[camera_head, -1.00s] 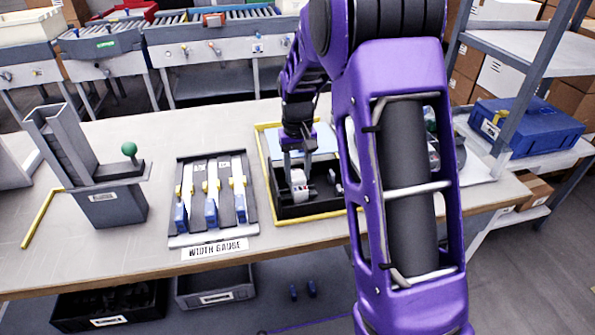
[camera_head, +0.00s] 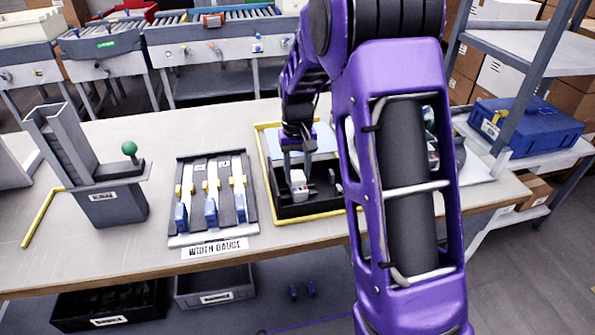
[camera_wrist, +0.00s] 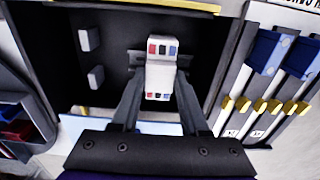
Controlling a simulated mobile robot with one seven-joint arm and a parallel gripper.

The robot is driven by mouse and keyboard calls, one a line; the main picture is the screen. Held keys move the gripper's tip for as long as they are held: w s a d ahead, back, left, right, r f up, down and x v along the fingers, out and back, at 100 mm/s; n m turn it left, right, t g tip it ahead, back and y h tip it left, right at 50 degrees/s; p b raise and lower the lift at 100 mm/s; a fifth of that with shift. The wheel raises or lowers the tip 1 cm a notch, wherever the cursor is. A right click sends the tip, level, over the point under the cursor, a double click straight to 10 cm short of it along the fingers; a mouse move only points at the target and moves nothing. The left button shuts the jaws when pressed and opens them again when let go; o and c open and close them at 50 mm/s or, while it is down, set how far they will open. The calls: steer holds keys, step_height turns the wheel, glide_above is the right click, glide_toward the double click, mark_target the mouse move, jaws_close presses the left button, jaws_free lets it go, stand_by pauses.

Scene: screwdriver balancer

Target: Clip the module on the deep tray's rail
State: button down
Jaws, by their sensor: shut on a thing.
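The module is a white block (camera_wrist: 160,72) with red, dark and blue terminals at both ends. My gripper (camera_wrist: 156,100) is shut on it, with a finger on each side in the wrist view. In the head view my gripper (camera_head: 298,172) points down into the deep black tray (camera_head: 308,210) and the module (camera_head: 299,184) shows inside its walls. A grey rail (camera_wrist: 188,60) shows beside the module on the tray floor; the module covers its middle. I cannot tell whether the module is seated on the rail.
Light blocks (camera_wrist: 93,58) stand in the tray beside the module. A yellow edging (camera_head: 312,217) surrounds the tray. The width gauge (camera_head: 247,205) with blue and yellow sliders lies to the left. A grey stand with a green knob (camera_head: 129,149) is further left.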

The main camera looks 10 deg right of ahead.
steer(key=shift+f, duration=0.2)
steer(key=shift+c, duration=1.7)
jaws_free()
step_height(320, 180, up, 18)
steer(key=p, duration=0.3)
steer(key=shift+f, duration=0.25)
